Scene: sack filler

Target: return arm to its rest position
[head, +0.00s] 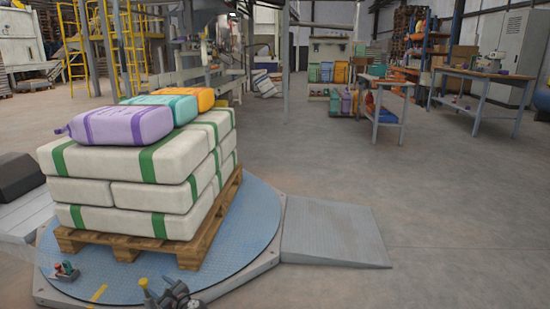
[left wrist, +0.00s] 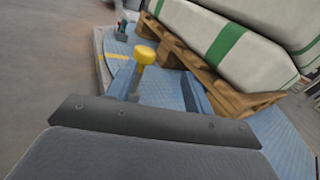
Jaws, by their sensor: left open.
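My left gripper (head: 172,294) is at the bottom edge of the head view, low over the front of the blue round turntable plate (head: 248,238). It is open, and I see nothing held in it. A yellow knob (head: 143,282) shows just beside it; in the left wrist view the yellow knob (left wrist: 145,54) stands close ahead of the dark gripper body. I cannot tell whether the gripper touches it. My right gripper is not in view.
A wooden pallet (head: 125,247) on the plate carries stacked white sacks (head: 105,160) with green bands. Purple (head: 120,125), teal (head: 172,106) and orange (head: 195,98) sacks lie on top. A small red-and-green control (head: 66,271) sits front left. A ramp (head: 332,232) and open floor lie right.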

